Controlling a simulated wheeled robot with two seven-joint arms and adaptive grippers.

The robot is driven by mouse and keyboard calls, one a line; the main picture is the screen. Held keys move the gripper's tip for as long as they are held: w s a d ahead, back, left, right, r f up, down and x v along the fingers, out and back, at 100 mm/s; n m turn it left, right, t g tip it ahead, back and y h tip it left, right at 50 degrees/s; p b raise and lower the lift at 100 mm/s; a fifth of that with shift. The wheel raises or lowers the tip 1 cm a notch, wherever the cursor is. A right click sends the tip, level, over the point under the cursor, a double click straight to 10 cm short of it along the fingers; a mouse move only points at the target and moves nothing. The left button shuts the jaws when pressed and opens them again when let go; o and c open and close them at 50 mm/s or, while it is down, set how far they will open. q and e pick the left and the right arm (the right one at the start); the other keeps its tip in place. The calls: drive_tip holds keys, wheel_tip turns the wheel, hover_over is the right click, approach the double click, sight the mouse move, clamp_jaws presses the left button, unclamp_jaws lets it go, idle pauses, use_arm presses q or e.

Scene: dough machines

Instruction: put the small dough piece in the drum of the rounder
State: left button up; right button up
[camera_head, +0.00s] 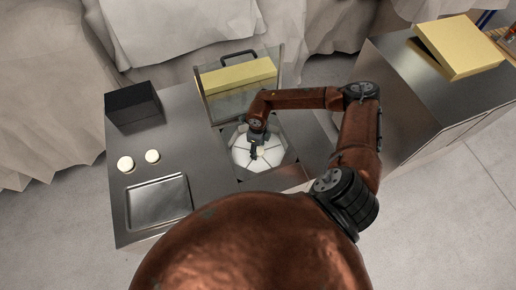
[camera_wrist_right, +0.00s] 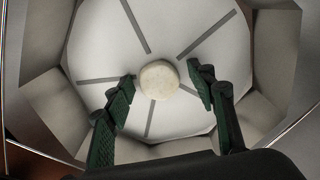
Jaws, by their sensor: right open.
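The rounder's drum (camera_head: 243,155) is a pale, many-sided bowl set in the steel counter, with dark slots in its floor. My right gripper (camera_head: 257,154) reaches down into it. In the right wrist view the small dough piece (camera_wrist_right: 158,80), round and cream, lies near the middle of the drum floor (camera_wrist_right: 100,45). The two green-padded fingers of the right gripper (camera_wrist_right: 160,98) stand apart on either side of the dough and do not appear to touch it. My left gripper is not in view.
Two more pale dough pieces (camera_head: 125,164) (camera_head: 152,156) lie on the counter above an empty steel tray (camera_head: 158,203). A black box (camera_head: 132,106) stands behind them. A raised clear lid with a yellow panel (camera_head: 238,76) stands behind the drum. Another steel machine (camera_head: 425,95) is at right.

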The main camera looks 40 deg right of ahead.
sight(258, 148)
drive_tip(key=shift+s+r, duration=0.15)
drive_tip(key=shift+r, duration=0.3)
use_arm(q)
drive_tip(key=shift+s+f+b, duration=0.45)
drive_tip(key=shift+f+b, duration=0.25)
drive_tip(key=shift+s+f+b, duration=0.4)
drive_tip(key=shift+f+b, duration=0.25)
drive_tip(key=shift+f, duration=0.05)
use_arm(e)
wheel_tip(258, 148, up, 12)
drive_tip(key=shift+f, duration=0.15)
